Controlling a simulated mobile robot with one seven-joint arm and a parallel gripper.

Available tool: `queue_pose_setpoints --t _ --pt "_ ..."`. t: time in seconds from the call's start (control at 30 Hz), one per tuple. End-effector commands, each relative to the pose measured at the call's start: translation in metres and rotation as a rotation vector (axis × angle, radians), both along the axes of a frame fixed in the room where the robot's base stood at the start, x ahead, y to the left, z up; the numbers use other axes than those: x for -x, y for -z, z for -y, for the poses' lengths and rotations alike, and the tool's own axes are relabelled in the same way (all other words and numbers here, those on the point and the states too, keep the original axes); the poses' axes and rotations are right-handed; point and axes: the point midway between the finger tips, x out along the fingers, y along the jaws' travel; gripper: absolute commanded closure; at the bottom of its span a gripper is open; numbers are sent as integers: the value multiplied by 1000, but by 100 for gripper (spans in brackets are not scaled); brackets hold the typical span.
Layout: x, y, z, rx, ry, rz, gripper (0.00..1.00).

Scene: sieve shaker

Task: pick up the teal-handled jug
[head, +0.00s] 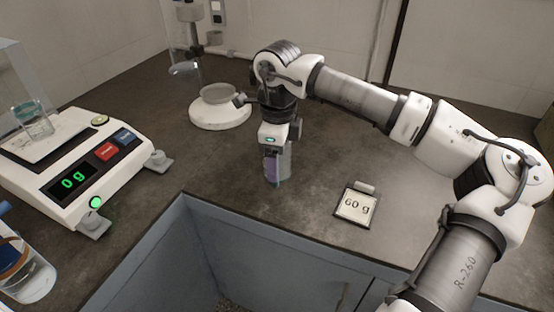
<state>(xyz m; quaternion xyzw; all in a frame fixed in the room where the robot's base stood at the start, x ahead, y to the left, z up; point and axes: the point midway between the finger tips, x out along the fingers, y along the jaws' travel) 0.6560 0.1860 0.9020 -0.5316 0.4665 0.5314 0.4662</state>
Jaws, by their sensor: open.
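My gripper (274,163) points straight down over the counter in the middle of the head view. Its jaws are open beside a small greyish, see-through vessel (286,165) standing on the counter. A purple and teal strip shows at the jaws, and I cannot tell whether it is the vessel's handle. The gripper hides much of this vessel, and contact is unclear. A clear glass vessel with a teal tint (37,124) stands on the white scale (90,185) at left. I cannot tell for certain which vessel is the teal-handled jug.
The scale reads 0 g. A round white base with a grey bowl (218,94) stands behind my gripper. A clear container (28,270) is at lower left. An open blue-grey recess (200,245) cuts into the counter in front.

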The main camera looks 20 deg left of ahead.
Motion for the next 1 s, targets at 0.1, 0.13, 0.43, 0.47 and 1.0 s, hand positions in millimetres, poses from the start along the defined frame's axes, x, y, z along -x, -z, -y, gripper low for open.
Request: queue_pose_setpoints --t 0.1,0.13,0.43,0.47,1.0 --pt "0 3 0 -1 0 1 30" --pt "0 3 0 -1 0 1 30" --pt "0 3 0 -1 0 1 59" --pt "0 3 0 0 0 1 63" --pt "0 2 0 0 1 0 95"
